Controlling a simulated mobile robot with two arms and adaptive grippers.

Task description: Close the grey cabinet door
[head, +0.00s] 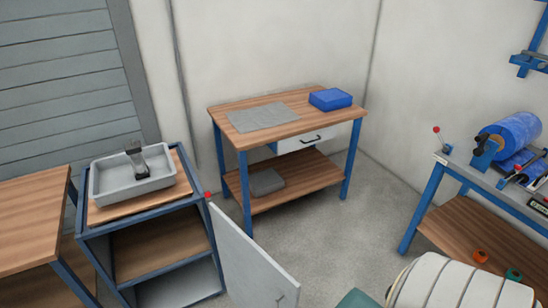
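The grey cabinet door (250,262) stands swung open at the bottom middle of the head view. It is a flat light-grey panel with a small handle (281,298) near its lower right end. It is hinged at the right front post of a blue-framed cabinet (205,232), with a red knob (208,195) near the top of the hinge side. The cabinet's inside shows a wooden shelf (160,243) and a pale floor below. Neither of my grippers is in view, and nothing is seen touching the door.
A grey tray (105,197) holding a dark object sits on the cabinet. A wooden table (30,215) stands left. A workbench (290,128) with a drawer stands behind, another bench (440,160) right. A white banded shape (455,288) fills the lower right. Grey floor (320,220) is clear between.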

